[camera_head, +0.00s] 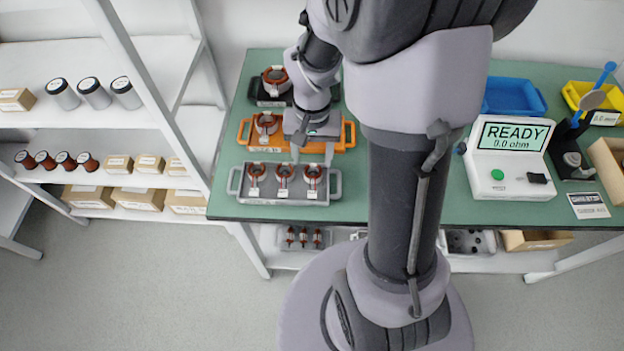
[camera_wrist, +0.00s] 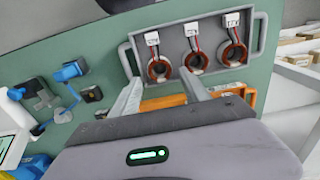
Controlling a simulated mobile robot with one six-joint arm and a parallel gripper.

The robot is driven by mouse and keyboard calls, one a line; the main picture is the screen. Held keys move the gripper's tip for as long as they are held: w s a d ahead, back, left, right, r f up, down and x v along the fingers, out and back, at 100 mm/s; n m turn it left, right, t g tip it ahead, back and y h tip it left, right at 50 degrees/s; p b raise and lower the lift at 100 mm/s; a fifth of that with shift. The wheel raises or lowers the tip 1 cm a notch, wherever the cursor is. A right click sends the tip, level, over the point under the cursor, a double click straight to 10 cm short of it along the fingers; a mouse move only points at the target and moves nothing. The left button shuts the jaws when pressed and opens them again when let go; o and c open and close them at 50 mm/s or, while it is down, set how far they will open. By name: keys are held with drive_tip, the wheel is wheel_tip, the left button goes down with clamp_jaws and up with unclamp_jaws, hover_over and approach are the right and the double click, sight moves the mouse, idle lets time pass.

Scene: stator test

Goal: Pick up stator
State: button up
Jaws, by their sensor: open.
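Three stators with copper-coloured rings and white tags sit in a row in a grey tray (camera_head: 237,184) at the front of the green table. They are the left stator (camera_head: 256,174), the middle stator (camera_head: 284,174) and the right stator (camera_head: 313,174). The wrist view shows the same row, with stators (camera_wrist: 159,68), (camera_wrist: 195,61) and (camera_wrist: 234,53). My gripper (camera_head: 312,152) is open and empty, pointing down just behind the grey tray. In the wrist view, its two fingers (camera_wrist: 160,92) are spread, short of the stators and over the orange tray's edge.
An orange tray (camera_head: 243,132) with a stator (camera_head: 267,124) lies behind the grey one, partly under my arm. A black tray (camera_head: 254,92) is farther back. A tester reading READY (camera_head: 512,160), a blue bin (camera_head: 514,96) and a yellow bin (camera_head: 573,92) stand right.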

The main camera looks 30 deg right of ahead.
sight(313, 169)
wheel_tip(313, 169, down, 6)
drive_tip(key=b, duration=0.3)
drive_tip(key=shift+s+r, duration=0.1)
drive_tip(key=shift+r, duration=0.15)
clamp_jaws()
